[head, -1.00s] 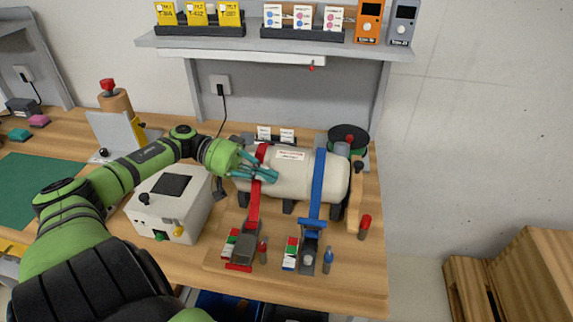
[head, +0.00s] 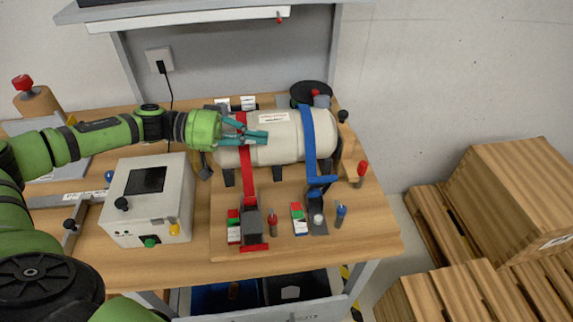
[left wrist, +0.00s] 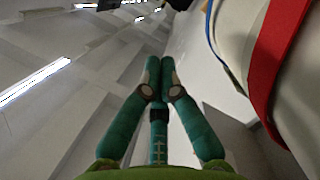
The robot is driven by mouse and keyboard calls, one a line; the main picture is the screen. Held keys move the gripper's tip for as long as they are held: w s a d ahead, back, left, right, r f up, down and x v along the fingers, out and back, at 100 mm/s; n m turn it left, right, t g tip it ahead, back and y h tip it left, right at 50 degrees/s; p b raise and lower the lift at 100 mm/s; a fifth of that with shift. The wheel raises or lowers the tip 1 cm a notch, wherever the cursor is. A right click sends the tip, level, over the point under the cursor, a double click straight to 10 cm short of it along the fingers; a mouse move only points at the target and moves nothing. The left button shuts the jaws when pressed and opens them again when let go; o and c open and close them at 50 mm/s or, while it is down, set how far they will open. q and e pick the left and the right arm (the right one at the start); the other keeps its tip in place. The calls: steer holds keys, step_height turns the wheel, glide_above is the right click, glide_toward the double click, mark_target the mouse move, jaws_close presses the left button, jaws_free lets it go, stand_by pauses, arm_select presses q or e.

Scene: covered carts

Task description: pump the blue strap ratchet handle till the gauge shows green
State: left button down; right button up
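The blue strap (head: 308,140) runs over the white tank (head: 280,148) down to a ratchet whose blue handle (head: 321,187) stands out from its grey base (head: 319,227). My left gripper (head: 262,135) is in front of the tank, near the red strap (head: 248,178) and left of the blue one. In the left wrist view its fingertips (left wrist: 159,64) meet with nothing between them. My right gripper is not in view.
The red strap's ratchet (head: 252,228) and gauge (head: 234,227) are left of the blue ones. Red-topped (head: 272,222) and blue-topped (head: 341,214) pegs stand beside the ratchets. A white box (head: 150,203) is at left. Wooden crates (head: 515,190) are at right, beyond the table edge.

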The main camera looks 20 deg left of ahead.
arm_select(q)
steer(key=d+f+p, duration=0.1)
steer(key=d, duration=0.2)
steer(key=w+d+f+p, duration=0.1)
steer(key=d+p, duration=0.1)
steer(key=d, duration=0.2)
steer(key=w+d+f+p, duration=0.1)
steer(key=d, duration=0.3)
steer(key=shift+f, duration=0.1)
steer(key=shift+s+d+f+p, duration=0.1)
steer(key=shift+s+f+p, duration=0.2)
steer(key=shift+s, duration=0.15)
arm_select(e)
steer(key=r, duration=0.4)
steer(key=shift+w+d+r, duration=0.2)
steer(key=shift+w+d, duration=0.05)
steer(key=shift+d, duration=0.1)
arm_select(q)
steer(key=shift+f, duration=0.1)
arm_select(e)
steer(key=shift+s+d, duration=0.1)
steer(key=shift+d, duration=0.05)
